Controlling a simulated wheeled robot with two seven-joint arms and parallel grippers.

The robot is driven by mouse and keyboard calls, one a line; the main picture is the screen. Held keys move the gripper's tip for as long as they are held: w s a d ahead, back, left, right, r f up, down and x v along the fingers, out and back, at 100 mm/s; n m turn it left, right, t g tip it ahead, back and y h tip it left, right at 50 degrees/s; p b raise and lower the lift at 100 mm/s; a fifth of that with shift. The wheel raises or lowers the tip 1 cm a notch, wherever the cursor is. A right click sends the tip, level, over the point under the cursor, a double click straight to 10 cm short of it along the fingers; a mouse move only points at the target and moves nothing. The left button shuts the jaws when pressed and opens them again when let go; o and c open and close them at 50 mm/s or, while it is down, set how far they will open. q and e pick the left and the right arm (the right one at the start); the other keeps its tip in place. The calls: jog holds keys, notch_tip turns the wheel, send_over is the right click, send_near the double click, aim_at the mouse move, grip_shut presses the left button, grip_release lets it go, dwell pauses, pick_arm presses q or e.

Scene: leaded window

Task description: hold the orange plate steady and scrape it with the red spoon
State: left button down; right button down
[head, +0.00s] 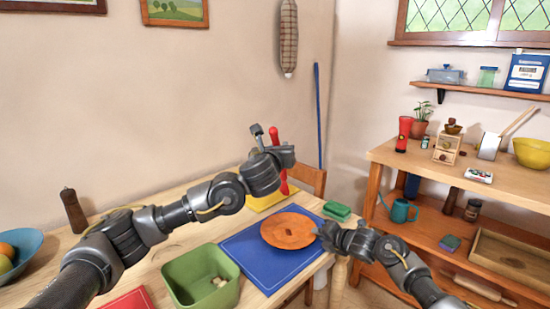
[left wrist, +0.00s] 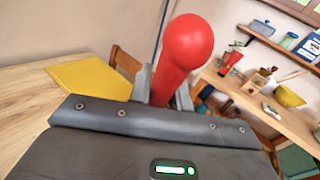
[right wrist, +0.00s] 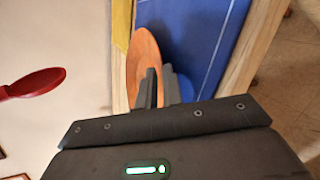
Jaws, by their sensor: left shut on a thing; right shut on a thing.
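The spoon's rounded end (left wrist: 184,42) fills the middle of the left wrist view. Its bowl (right wrist: 35,82) shows at the left in the right wrist view.
A green bin (head: 174,281) with several small pale pieces stands left of the blue mat. A green sponge (head: 337,210) lies right of the plate. A yellow mat (head: 262,203) lies behind. A pepper mill (head: 73,210) and blue bowl (head: 29,241) stand at the left.

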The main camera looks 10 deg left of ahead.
jog(key=shift+f, duration=0.1)
pick_arm(q)
jog(key=s+d+m+g+h, duration=0.1)
jog(key=s+d+m+h, duration=0.2)
jog(key=d+m+h, duration=0.3)
jog(key=shift+s+a+f, duration=0.15)
jog(key=shift+f, duration=2.25)
